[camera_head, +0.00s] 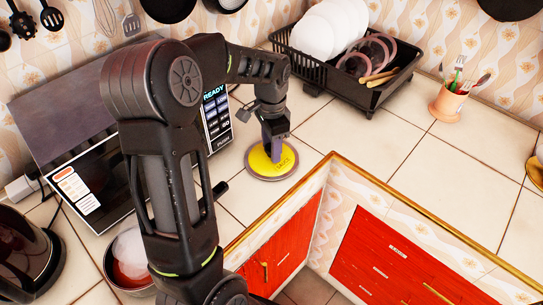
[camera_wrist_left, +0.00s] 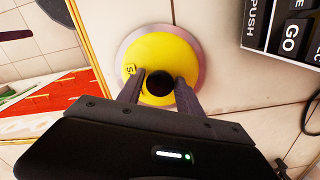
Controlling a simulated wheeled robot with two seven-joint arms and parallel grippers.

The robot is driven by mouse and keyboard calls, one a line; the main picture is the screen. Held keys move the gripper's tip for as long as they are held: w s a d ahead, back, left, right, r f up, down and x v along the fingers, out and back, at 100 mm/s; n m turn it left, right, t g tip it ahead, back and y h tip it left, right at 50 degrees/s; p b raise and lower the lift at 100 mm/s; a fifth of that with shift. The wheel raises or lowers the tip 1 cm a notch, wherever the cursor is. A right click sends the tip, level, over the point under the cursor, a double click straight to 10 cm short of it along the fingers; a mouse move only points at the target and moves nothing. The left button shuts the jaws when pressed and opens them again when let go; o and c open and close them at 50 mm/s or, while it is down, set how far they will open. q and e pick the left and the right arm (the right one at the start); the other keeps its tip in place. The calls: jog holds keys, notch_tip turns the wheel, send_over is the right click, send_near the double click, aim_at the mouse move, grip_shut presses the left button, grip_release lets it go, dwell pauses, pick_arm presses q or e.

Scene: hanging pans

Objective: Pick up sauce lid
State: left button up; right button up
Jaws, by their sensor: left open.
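The sauce lid (camera_head: 284,168) is a flat yellow disc with a grey rim and the word SAUCE on it. It lies on the tiled counter near the inner corner. In the left wrist view the lid (camera_wrist_left: 186,45) shows a dark round knob (camera_wrist_left: 158,82) at its middle. My left gripper (camera_head: 274,158) points down over the lid. In the left wrist view my left gripper (camera_wrist_left: 158,84) is open, with one finger on each side of the knob. I cannot tell whether the fingers touch it. My right gripper is not in view.
A microwave (camera_head: 80,170) stands to the left of the lid. A black dish rack (camera_head: 300,65) with white plates is behind. An orange utensil cup (camera_head: 447,104) stands at the right. A kettle (camera_head: 22,255) and bowl (camera_head: 128,272) are at the lower left. The counter's wooden edge (camera_head: 405,207) runs close by.

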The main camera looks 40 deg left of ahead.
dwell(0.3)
pick_arm(q)
grip_shut()
dwell(0.3)
